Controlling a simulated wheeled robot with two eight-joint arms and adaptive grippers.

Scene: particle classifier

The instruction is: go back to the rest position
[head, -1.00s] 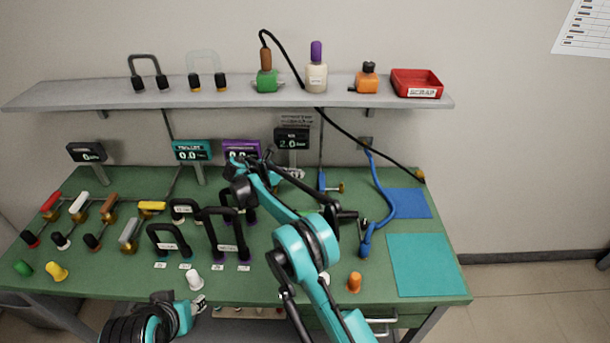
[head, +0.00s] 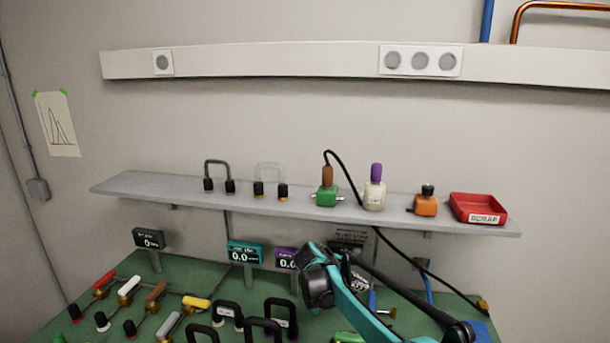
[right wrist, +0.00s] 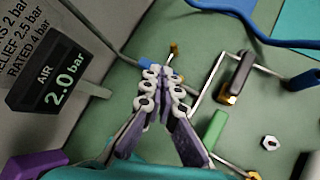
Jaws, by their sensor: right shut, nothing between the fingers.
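My right gripper (right wrist: 163,88) is shut and empty in the right wrist view, above the green bench top (right wrist: 125,95). My left gripper is in neither current view.
A shelf (head: 150,187) holds U-shaped pieces, bottles and a red scrap tray (head: 478,208). Several coloured-handled valves (head: 128,287) and black U-shaped handles (head: 282,310) crowd the bench's left. A blue hose (right wrist: 245,20) and a hex nut (right wrist: 270,143) lie right of my right gripper.

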